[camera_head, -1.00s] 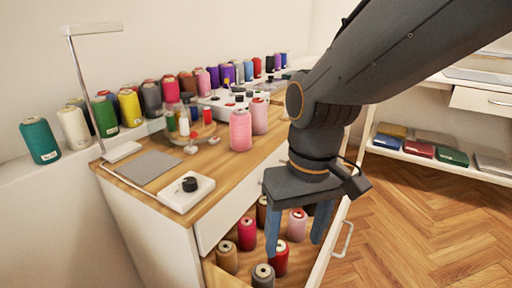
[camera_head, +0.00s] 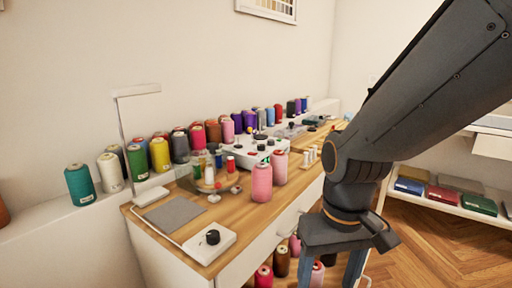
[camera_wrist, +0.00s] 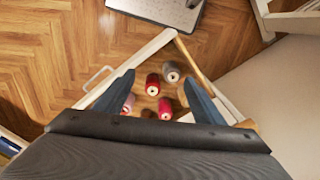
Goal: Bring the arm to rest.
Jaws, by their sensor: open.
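My gripper (camera_head: 332,274) hangs pointing down over the open drawer at the right front of the wooden-topped cabinet (camera_head: 262,218). Its two blue fingers are apart with nothing between them; their tips are cut off at the bottom of the head view. In the wrist view the fingers of my gripper (camera_wrist: 158,82) spread above several thread spools in the drawer, among them a red spool (camera_wrist: 152,84) and a grey spool (camera_wrist: 171,71). The fingers appear to be above the spools, but the exact gap cannot be told. My arm reaches in from the upper right.
A row of coloured spools lines the wall ledge. A white shelf (camera_head: 447,200) stands at right. Wooden floor (camera_head: 430,258) is free.

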